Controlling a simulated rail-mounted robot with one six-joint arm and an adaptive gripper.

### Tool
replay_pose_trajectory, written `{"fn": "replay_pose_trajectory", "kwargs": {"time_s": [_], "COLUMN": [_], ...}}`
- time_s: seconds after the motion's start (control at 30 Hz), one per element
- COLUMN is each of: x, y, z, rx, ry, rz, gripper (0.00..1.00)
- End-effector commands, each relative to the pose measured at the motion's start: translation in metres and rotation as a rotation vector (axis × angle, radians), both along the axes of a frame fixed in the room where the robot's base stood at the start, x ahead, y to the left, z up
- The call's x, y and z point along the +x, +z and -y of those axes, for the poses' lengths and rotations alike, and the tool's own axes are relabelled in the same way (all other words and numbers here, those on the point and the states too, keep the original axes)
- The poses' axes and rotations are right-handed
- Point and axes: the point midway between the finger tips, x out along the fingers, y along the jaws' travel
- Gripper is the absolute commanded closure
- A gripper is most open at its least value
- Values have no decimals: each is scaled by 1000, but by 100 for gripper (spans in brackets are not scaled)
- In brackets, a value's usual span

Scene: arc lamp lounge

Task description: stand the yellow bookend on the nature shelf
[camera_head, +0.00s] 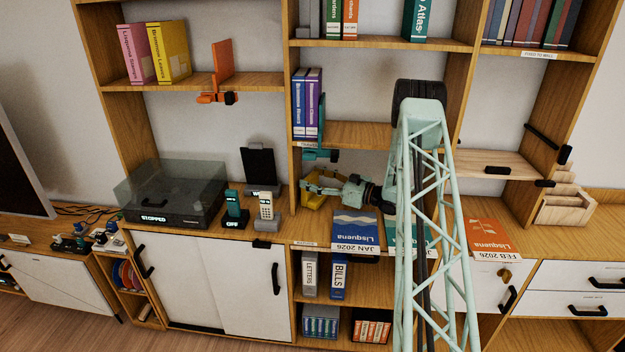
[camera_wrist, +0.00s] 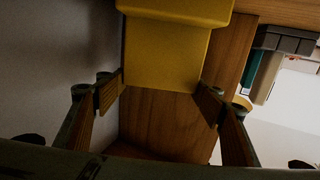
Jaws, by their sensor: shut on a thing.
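The yellow bookend (camera_head: 312,200) is low in the middle bay, just above or on the counter; I cannot tell whether it touches. My gripper (camera_head: 318,187) reaches it from the right and partly covers it. In the wrist view the yellow bookend (camera_wrist: 165,55) fills the top middle, between the two fingers of my gripper (camera_wrist: 160,95), which is shut on it. Its far end is cut off by the picture's top edge. No shelf label reading "nature" is legible, so I cannot tell which shelf that is.
Above are blue and purple books (camera_head: 307,103) with a teal bookend (camera_head: 321,128) beside them. An orange bookend (camera_head: 222,68) stands by pink and yellow books (camera_head: 155,52). Magazines (camera_head: 355,230) lie right of the yellow bookend.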

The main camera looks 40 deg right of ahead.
Motion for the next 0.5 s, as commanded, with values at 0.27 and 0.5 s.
{"fn": "replay_pose_trajectory", "kwargs": {"time_s": [0.27,0.5], "x": [0,0], "y": [-2,-2], "z": [0,0], "rx": [0,0], "ry": [0,0], "rz": [0,0], "gripper": [26,25]}}
